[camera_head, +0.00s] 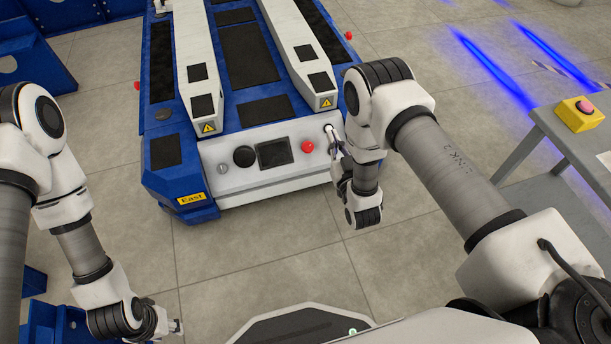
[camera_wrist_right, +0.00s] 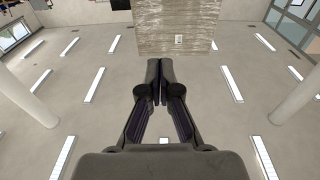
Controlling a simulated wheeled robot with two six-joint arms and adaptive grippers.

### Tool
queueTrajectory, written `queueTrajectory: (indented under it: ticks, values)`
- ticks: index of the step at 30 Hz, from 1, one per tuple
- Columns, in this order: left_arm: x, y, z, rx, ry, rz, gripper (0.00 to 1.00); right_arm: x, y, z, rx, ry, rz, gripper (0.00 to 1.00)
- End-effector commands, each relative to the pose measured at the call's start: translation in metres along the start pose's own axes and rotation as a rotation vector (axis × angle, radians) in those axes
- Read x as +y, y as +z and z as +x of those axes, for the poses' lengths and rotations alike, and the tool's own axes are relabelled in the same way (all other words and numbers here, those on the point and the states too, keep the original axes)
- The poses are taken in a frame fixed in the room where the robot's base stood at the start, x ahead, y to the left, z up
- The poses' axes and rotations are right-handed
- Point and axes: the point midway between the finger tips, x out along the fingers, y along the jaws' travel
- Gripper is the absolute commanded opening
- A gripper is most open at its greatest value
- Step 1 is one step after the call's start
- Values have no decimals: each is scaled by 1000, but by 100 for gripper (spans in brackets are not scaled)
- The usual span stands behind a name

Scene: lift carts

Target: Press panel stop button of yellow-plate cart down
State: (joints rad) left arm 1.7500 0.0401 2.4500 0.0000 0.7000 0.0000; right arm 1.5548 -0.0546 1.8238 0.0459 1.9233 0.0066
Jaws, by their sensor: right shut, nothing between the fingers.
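The blue and white cart carries a yellow plate (camera_head: 191,198) reading "East" at its front left. Its white front panel (camera_head: 228,182) faces me and holds a dark screen, a round black knob and the red stop button (camera_head: 307,146) near the right end. My right gripper (camera_head: 331,132) is at the panel's right end, just right of the red button; I cannot tell whether it touches the panel. Its fingers are shut and empty in the right wrist view (camera_wrist_right: 160,68). My left gripper (camera_head: 178,327) hangs low at the bottom left, away from the cart; its fingers are too small to judge.
Other red buttons sit on the cart's left side (camera_head: 137,86) and right side (camera_head: 348,36). A grey table (camera_head: 545,150) at the right bears a yellow box with a red button (camera_head: 581,113). Blue structures stand at the left. Tiled floor lies open before the cart.

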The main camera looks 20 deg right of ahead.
Motion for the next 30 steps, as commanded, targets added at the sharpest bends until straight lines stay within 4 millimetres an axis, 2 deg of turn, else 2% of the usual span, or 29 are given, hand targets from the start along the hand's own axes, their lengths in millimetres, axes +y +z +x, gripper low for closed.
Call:
queueTrajectory:
  ticks: [1,3,6,9,13,24,30]
  values:
    - [0,0,42,0,0,0,40,-3,45,-4,6,-4,1,0]
    - [0,0,69,0,0,0,40,-7,79,-7,5,-9,3,0]
    - [-1,0,101,0,0,0,40,-11,120,-15,-6,-17,5,0]
    - [-1,0,122,0,0,0,40,-14,149,-23,-23,-22,6,0]
    - [-1,0,131,0,0,0,40,-15,163,-28,-35,-23,6,0]
    - [-1,0,129,0,0,0,40,-15,162,-28,-38,-23,6,0]
    - [-1,0,142,1,0,-1,40,-15,166,-8,-34,-23,6,0]
